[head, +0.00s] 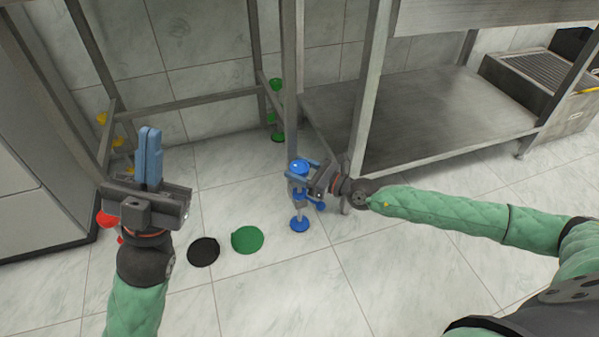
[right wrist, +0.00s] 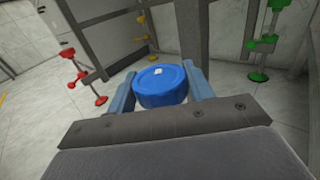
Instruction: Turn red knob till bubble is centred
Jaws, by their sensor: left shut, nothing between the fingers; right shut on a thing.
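The red knob (head: 106,219) is partly hidden behind my left gripper in the head view. In the right wrist view a red foot assembly (right wrist: 78,68) stands at the left, apart from my right gripper. My right gripper (right wrist: 161,86) is shut on a blue knob (right wrist: 160,88), with a blue finger on either side. In the head view this blue knob (head: 299,167) tops a blue and grey foot. My left gripper (head: 148,157) is shut and empty, pointing up at the left. I cannot make out a level bubble in either view.
A green foot (head: 277,108) stands at the back and a yellow one (head: 115,142) at the left. A black disc (head: 203,251) and a green disc (head: 247,239) lie on the tiled floor. A steel shelf (head: 420,115) stands right of the blue foot.

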